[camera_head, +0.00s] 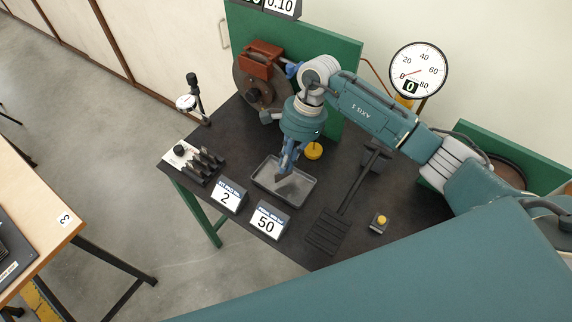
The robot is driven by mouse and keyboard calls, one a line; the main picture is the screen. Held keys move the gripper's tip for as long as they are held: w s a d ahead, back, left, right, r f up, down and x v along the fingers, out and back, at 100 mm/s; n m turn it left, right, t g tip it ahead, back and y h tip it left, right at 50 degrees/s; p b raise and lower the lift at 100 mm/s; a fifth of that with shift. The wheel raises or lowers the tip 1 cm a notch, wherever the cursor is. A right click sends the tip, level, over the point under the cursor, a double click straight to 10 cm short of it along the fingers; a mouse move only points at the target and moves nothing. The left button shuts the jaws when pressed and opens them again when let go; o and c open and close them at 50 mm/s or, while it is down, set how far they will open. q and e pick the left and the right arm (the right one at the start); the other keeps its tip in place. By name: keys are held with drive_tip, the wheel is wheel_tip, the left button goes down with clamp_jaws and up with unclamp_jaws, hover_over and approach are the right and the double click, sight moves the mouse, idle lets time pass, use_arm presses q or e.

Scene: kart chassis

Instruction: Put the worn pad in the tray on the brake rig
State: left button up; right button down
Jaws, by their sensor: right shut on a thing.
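My right gripper (283,170) comes down from above on its teal arm, with its fingers shut on a small dark brownish piece, seemingly the worn pad (280,178). The pad is over the left-middle part of the tray (308,195), a shallow grey tray with a dark rim on the black bench top. I cannot tell whether the pad touches the tray floor. The fingers hide part of the pad and the tray's back edge. My left gripper is not in view.
The brake disc (247,84) with a red-brown caliper (262,54) stands behind left. A pedal (327,231) is to the right. A tool block (180,153) and dial gauge (187,103) stand left.

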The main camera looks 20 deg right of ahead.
wheel_tip(320, 180, down, 2)
drive_tip(key=shift+f, duration=0.45)
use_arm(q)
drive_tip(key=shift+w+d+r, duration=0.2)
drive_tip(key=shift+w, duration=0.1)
use_arm(e)
drive_tip(key=c, duration=1.9)
unclamp_jaws()
drive_tip(key=shift+o, duration=0.2)
drive_tip(key=shift+r, duration=0.2)
use_arm(q)
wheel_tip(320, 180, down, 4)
drive_tip(key=b, duration=0.4)
use_arm(e)
drive_tip(key=v, duration=1.2)
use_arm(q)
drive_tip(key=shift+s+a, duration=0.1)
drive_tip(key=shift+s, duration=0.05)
use_arm(e)
drive_tip(key=shift+s, duration=0.1)
